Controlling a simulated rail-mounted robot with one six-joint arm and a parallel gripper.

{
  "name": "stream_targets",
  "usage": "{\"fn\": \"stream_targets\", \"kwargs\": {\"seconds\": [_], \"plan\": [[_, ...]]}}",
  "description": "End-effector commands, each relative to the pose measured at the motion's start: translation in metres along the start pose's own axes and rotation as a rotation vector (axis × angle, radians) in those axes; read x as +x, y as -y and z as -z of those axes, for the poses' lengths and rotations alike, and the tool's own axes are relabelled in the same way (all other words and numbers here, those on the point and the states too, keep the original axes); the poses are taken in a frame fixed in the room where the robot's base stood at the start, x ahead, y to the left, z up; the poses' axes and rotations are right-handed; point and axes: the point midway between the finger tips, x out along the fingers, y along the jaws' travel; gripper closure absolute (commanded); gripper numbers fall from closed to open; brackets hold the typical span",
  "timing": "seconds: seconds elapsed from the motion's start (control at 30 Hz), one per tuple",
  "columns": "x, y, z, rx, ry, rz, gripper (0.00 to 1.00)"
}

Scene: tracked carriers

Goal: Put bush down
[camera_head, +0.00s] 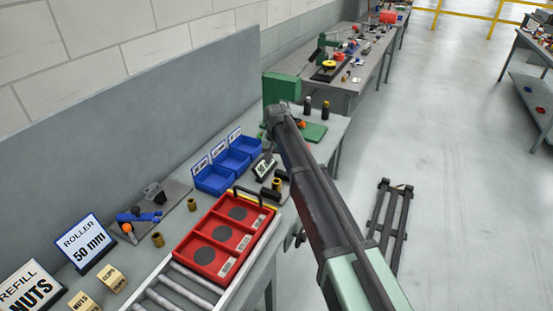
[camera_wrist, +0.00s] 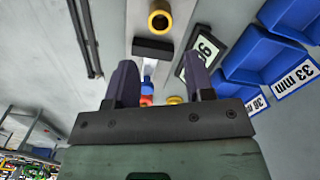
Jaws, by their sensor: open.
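My gripper (camera_wrist: 161,70) shows in the wrist view with its two dark fingers apart and nothing held between them. A brass bush (camera_wrist: 159,19) appears there as a ring with a dark hole, beyond the fingertips and apart from them. In the head view a brass bush (camera_head: 277,184) stands on the bench near the red tray's far end. Two more brass bushes (camera_head: 192,204) (camera_head: 157,239) stand on the bench left of the tray. In the head view my arm covers the area around my gripper, and its fingers cannot be made out.
A red tray (camera_head: 214,226) with round dark recesses sits on the roller track (camera_head: 180,286). Blue bins (camera_head: 214,180) stand behind it.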

Motion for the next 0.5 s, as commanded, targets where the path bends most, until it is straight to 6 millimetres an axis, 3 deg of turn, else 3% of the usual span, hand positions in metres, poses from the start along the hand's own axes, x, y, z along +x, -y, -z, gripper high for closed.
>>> {"fn": "stream_targets", "kwargs": {"seconds": [0.07, 0.17, 0.27, 0.3, 0.4, 0.5], "plan": [[0.001, -0.004, -0.004, 0.0, 0.0, 0.0, 0.52], [0.002, -0.038, -0.039, 0.004, 0.0, 0.0, 0.52], [0.002, -0.104, -0.114, 0.006, 0.001, -0.001, 0.52], [0.002, -0.132, -0.151, 0.005, 0.001, -0.001, 0.52], [0.002, -0.186, -0.24, 0.001, 0.0, -0.001, 0.52], [0.002, -0.217, -0.302, -0.004, 0.0, -0.001, 0.52]]}}
